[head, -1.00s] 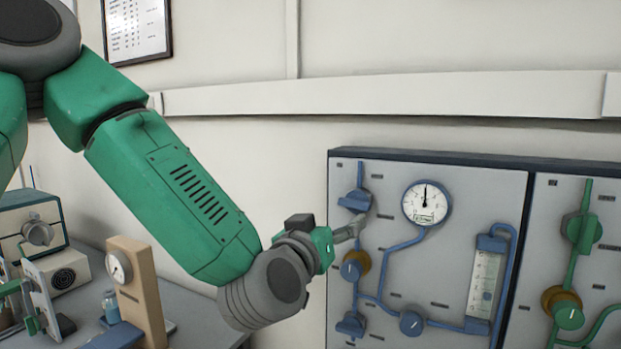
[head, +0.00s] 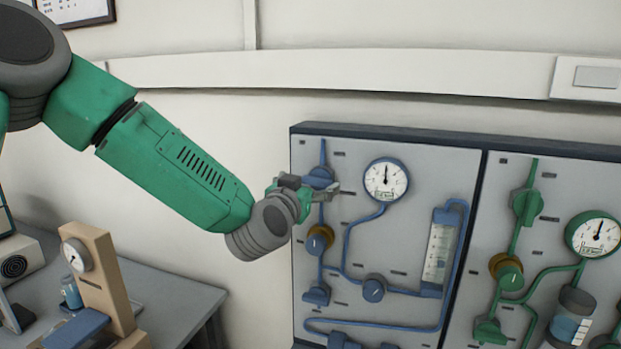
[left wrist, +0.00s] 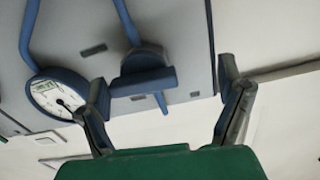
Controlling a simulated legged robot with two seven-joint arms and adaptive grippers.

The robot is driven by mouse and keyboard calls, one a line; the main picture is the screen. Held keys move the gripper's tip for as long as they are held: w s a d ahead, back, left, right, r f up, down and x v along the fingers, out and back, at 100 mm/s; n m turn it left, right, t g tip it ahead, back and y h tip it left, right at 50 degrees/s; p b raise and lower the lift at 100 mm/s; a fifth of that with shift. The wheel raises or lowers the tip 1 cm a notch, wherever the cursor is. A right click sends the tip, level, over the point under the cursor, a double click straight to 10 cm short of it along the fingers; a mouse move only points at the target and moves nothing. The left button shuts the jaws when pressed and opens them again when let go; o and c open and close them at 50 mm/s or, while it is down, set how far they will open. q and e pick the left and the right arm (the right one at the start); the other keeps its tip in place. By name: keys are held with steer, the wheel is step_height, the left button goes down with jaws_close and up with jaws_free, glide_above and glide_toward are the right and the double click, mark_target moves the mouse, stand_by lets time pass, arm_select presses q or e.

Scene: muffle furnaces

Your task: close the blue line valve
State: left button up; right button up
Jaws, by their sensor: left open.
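The blue line panel (head: 400,250) hangs on the wall at right of centre in the head view. Its top blue valve (head: 320,174) sits on the vertical blue pipe, partly hidden by my left gripper (head: 316,190). In the left wrist view the blue valve handle (left wrist: 145,80) lies in the gap between the two fingers of my open left gripper (left wrist: 165,82). I cannot tell whether a finger touches it. A blue-rimmed gauge (head: 386,180) is right of the valve and shows in the left wrist view (left wrist: 55,95). My right gripper is not in view.
Below on the same pipe are a blue knob with a brass collar (head: 319,239) and another blue valve (head: 317,293). A green line panel (head: 550,200) adjoins at right. A bench (head: 180,290) with a wooden gauge stand (head: 100,275) stands at lower left.

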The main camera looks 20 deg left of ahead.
mark_target(323, 183)
arm_select(q)
steer(key=shift+w+a+r, duration=0.1)
steer(key=shift+w+a, duration=0.15)
steer(key=shift+w, duration=0.05)
steer(key=shift+d, duration=0.35)
steer(key=d, duration=0.3)
steer(key=shift+w, duration=0.35)
steer(key=shift+c, duration=1.4)
steer(key=shift+s+r, duration=0.15)
steer(key=c, duration=0.7)
steer(key=shift+s+a, duration=0.1)
steer(key=shift+a, duration=0.25)
steer(key=shift+c, duration=0.9)
steer(key=shift+a+f, duration=0.3)
steer(key=shift+a, duration=0.3)
steer(key=shift+d, duration=0.2)
steer(key=shift+d+n+b, duration=0.25)
steer(key=shift+n+b, duration=0.25)
steer(key=shift+a+f, duration=0.1)
steer(key=shift+a, duration=0.05)
steer(key=o, duration=1.2)
steer(key=shift+a, duration=0.15)
steer(key=shift+c, duration=0.2)
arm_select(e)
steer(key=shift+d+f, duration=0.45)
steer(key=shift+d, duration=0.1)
